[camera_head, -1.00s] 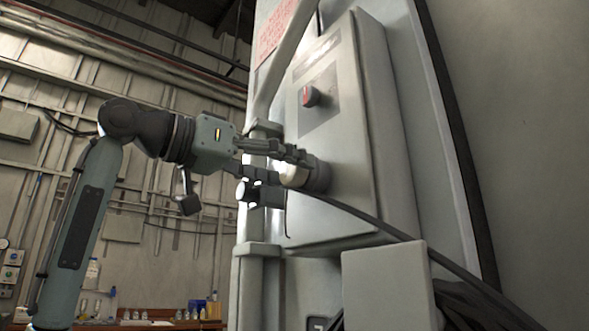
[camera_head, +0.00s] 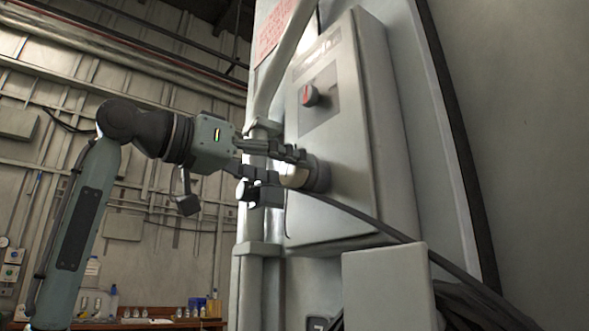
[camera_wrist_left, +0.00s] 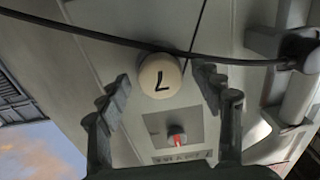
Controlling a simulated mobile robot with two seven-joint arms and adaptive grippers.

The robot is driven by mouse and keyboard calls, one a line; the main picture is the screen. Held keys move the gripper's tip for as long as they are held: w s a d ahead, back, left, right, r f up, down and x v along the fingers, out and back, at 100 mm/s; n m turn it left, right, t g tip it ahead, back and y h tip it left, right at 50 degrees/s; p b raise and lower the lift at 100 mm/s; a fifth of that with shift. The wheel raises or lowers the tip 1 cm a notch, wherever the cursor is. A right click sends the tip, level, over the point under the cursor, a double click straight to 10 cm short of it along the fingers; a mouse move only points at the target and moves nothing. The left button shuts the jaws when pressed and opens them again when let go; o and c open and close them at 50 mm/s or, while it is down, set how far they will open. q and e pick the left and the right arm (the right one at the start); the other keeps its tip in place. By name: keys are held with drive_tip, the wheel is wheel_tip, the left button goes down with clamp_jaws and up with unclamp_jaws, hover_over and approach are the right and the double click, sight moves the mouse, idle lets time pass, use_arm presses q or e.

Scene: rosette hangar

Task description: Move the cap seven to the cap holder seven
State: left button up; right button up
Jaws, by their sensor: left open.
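The cap seven (camera_wrist_left: 160,76) is a round cream cap with a dark 7, on the front of the grey cabinet. In the head view the cap (camera_head: 294,175) sits at a grey collar (camera_head: 318,176), partly hidden by my fingers. My left gripper (camera_head: 284,174) is open, with one finger above the cap and one below it. In the left wrist view the cap lies between and beyond the fingertips of the left gripper (camera_wrist_left: 163,84), with a gap on each side. I cannot make out cap holder seven. My right gripper is not in view.
A dark cable (camera_head: 375,228) runs down right past the cap. A vertical pipe (camera_head: 252,285) stands left of the cabinet, and a grey box (camera_head: 388,290) is below.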

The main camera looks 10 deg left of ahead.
use_arm(q)
drive_tip(key=shift+c, duration=0.5)
clamp_jaws()
drive_tip(key=shift+s+a, duration=0.1)
drive_tip(key=shift+v, duration=2.9)
